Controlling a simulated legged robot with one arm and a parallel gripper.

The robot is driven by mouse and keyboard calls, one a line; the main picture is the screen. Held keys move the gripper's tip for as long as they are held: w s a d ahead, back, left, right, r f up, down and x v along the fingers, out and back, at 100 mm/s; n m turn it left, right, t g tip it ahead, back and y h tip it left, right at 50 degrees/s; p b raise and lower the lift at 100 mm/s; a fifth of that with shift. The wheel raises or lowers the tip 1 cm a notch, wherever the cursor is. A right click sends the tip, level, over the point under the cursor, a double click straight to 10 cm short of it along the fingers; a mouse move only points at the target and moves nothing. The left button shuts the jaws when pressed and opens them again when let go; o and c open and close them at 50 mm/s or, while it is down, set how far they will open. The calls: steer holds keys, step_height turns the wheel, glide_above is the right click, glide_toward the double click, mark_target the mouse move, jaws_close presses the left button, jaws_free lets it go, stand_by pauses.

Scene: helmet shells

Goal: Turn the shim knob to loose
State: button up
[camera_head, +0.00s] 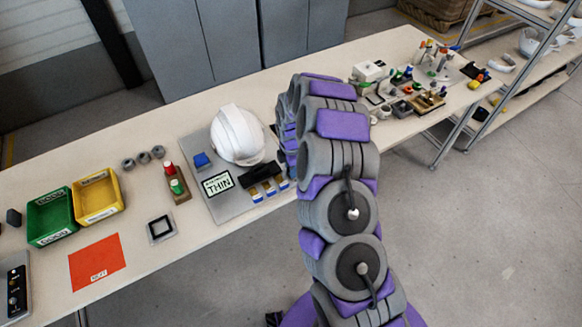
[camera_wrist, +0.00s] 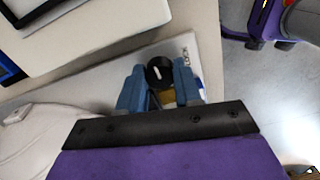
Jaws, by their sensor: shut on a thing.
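The shim knob (camera_wrist: 159,71) is black and round with a short white mark, slightly tilted from the picture's vertical, in the wrist view. My gripper (camera_wrist: 160,82) has its two blue fingers on either side of the knob, shut on it. A grey board (camera_head: 222,209) carries a white helmet shell (camera_head: 238,135) and a sign reading THIN (camera_head: 218,184). The helmet's white surface also shows at lower left in the wrist view (camera_wrist: 45,135).
On the board are a blue block (camera_head: 202,160) and a dark bar (camera_head: 261,175). Several small items crowd the table's far right end. Floor is clear at right.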

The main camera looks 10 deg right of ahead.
steer(key=o, duration=1)
steer(key=shift+w, duration=0.1)
steer(key=shift+o, duration=0.2)
steer(key=shift+r, duration=0.15)
step_height(320, 180, up, 17)
steer(key=p, duration=0.2)
steer(key=shift+p, duration=0.3)
